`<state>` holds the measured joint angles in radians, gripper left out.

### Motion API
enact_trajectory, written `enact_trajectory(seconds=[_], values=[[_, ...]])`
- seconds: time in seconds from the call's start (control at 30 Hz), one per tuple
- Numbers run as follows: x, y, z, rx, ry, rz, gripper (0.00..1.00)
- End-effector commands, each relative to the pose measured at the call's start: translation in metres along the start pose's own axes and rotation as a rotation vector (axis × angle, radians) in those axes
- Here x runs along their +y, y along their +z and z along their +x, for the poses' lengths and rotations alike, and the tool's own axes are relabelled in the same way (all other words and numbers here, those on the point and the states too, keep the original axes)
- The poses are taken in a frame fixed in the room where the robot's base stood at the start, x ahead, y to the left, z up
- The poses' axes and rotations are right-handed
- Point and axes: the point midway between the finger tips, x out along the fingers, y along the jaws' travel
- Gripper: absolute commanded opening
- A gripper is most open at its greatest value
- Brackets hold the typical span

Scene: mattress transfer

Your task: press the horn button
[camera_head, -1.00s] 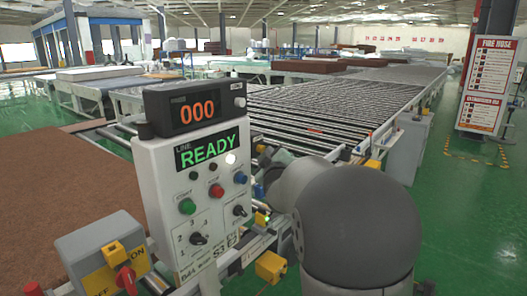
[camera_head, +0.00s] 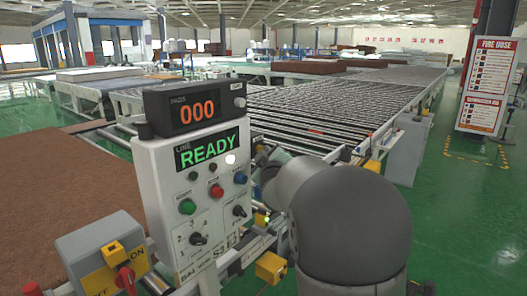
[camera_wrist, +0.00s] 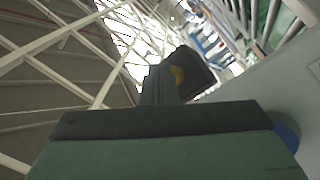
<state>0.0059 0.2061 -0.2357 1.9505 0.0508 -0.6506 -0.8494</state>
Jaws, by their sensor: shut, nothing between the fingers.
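The control panel (camera_head: 160,190) is a pale upright box at centre left. I cannot read which one is marked as the horn. My gripper (camera_wrist: 172,82) is shut and empty in the wrist view, dark with a yellow spot on it. A rounded blue part (camera_wrist: 287,134) shows at the right of that view, beside a grey surface, partly hidden by my gripper's body. In the head view my arm mostly hides the gripper, just right of the panel.
A display (camera_head: 197,110) on the panel reads 000, and a screen (camera_head: 207,150) below reads READY. A grey box with a red-and-yellow switch (camera_head: 124,277) stands at lower left, by a brown mattress pad (camera_head: 50,180). A roller conveyor (camera_head: 320,110) runs behind the panel.

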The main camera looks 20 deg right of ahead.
Motion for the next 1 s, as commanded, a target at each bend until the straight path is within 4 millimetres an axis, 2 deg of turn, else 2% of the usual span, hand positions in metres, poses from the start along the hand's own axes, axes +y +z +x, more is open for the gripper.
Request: enact_trajectory(seconds=[0.77, 1.0], values=[[-0.0042, -0.0043, 0.0043, 0.002, -0.002, 0.000, 0.00], [-0.0007, 0.0002, -0.0010, 0.003, 0.001, 0.001, 0.00]])
